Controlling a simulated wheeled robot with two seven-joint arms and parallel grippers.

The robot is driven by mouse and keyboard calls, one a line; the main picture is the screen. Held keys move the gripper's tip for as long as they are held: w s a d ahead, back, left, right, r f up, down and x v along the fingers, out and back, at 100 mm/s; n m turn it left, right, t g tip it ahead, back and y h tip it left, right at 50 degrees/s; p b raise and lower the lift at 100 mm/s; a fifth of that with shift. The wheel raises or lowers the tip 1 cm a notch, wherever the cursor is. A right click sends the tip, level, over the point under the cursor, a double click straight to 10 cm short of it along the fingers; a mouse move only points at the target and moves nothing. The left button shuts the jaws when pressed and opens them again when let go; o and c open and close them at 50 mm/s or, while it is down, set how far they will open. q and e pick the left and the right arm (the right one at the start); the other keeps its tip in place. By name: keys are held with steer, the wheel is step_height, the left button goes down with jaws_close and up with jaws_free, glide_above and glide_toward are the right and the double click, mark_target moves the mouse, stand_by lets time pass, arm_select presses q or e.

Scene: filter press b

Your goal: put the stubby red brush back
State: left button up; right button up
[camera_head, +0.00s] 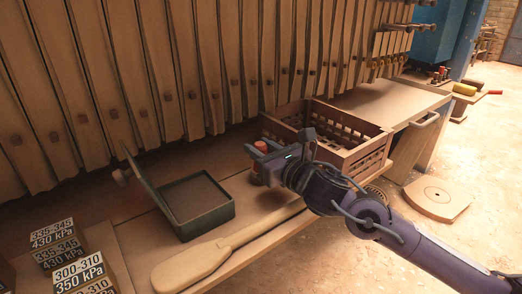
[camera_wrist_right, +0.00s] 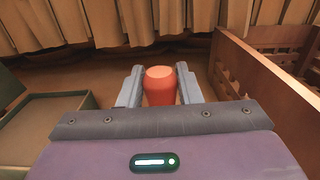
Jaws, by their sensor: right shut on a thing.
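The stubby red brush (camera_wrist_right: 160,88) stands between the two fingers of my right gripper (camera_wrist_right: 158,84) in the right wrist view, with its rounded orange-red top toward the camera. My left gripper is not in view.
A slatted wooden crate (camera_head: 345,152) stands just right of my right gripper. An open green box (camera_head: 205,228) lies to the left, and a wooden paddle (camera_head: 235,245) lies in front. Labelled blocks (camera_head: 78,275) sit at the lower left. Hanging filter cloths (camera_head: 150,75) line the back.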

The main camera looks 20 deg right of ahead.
steer(key=o, duration=1)
steer(key=shift+s+d, duration=0.1)
steer(key=shift+s, duration=0.1)
steer(key=v, duration=0.7)
steer(key=shift+s+d+f+b, duration=0.1)
steer(key=shift+d+b, duration=0.15)
steer(key=shift+b, duration=0.1)
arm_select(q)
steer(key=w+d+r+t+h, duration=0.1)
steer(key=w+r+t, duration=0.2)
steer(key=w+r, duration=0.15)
arm_select(e)
steer(key=shift+s, duration=0.75)
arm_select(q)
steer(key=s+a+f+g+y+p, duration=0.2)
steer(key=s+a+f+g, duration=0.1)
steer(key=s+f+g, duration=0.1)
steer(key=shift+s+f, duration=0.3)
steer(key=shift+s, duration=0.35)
arm_select(e)
steer(key=v, duration=0.2)
steer(key=shift+s+d, duration=0.15)
steer(key=shift+s, duration=0.2)
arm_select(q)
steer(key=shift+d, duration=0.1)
